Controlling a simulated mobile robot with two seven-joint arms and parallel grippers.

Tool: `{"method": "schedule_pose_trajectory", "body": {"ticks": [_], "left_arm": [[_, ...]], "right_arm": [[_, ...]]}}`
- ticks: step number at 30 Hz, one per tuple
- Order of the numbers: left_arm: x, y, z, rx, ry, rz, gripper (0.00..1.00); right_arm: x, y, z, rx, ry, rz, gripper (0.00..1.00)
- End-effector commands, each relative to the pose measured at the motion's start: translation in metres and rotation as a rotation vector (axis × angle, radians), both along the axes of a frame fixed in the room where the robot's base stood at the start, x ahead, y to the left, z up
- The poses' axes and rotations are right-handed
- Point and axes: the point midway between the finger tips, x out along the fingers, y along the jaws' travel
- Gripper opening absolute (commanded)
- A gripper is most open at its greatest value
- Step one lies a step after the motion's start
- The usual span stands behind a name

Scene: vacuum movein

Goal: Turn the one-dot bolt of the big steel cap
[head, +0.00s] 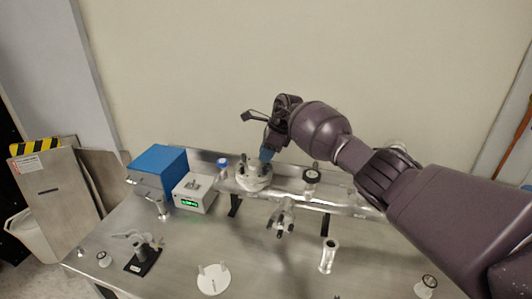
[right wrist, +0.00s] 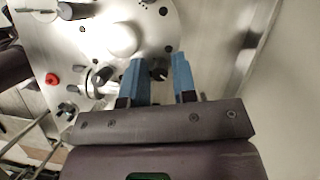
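The big steel cap (head: 254,182) sits on the steel chamber at the middle of the bench in the head view. In the right wrist view its round plate (right wrist: 100,55) fills the upper left, with several dark bolts around its rim. My right gripper (head: 267,156) is at the cap's top right side. Dot marks are too small to read. My left gripper is not in view.
A blue box (head: 158,166) and a white device with a green display (head: 194,194) stand left of the cap. A white disc (head: 213,279) and a black-based stand (head: 143,262) lie in front. A steel cylinder (head: 328,256) stands front right. A red knob (right wrist: 52,79) shows beside the cap plate.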

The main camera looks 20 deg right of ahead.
Motion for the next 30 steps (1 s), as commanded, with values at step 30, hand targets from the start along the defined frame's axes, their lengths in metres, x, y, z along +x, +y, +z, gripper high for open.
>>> {"method": "schedule_pose_trajectory", "body": {"ticks": [30], "left_arm": [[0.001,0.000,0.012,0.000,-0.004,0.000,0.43]], "right_arm": [[-0.002,0.000,0.002,-0.003,-0.001,-0.382,0.00]]}}
